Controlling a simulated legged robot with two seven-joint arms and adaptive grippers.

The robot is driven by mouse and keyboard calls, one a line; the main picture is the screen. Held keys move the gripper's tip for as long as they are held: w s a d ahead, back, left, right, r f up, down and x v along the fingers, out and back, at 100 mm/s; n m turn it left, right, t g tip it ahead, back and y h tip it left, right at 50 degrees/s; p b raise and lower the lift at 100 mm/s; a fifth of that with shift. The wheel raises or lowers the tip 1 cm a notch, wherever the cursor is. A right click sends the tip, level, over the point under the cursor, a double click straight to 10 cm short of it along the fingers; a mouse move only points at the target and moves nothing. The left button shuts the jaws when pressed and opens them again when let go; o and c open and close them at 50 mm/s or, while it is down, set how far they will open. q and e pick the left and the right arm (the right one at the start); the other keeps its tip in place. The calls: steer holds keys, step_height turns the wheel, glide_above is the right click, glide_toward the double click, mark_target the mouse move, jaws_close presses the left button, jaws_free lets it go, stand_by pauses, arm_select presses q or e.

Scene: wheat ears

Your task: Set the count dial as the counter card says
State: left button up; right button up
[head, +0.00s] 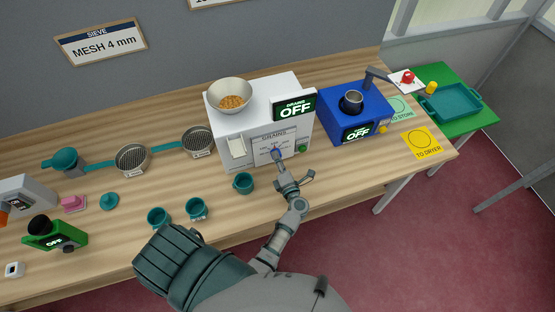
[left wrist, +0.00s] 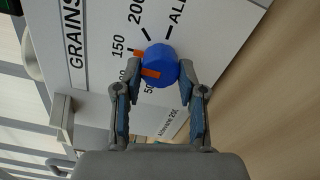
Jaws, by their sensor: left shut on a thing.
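An orange bar on the dial points left, toward the partly hidden label between 50 and 150. An orange tick sits by 150. My left gripper (left wrist: 159,72) is shut on the dial, one finger each side; it also shows in the head view (head: 279,160). My right gripper is out of view.
A wall card reads SIEVE, MESH 4 mm (head: 101,42); another card (head: 214,2) is cut off above. Teal cups (head: 243,183) stand before the counter. A blue machine (head: 345,114) reading OFF stands to the right. A green button (head: 302,149) is near the dial.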

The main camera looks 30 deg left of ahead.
arm_select(q)
steer(key=o, duration=1.1)
steer(key=shift+d+f, duration=0.1)
steer(key=shift+d, duration=0.05)
steer(key=shift+o, duration=0.2)
steer(key=shift+w, duration=0.15)
steer(key=shift+d, duration=0.1)
steer(key=v, duration=0.7)
steer(key=shift+d, duration=0.2)
steer(key=shift+a, duration=0.1)
steer(key=shift+f, duration=0.1)
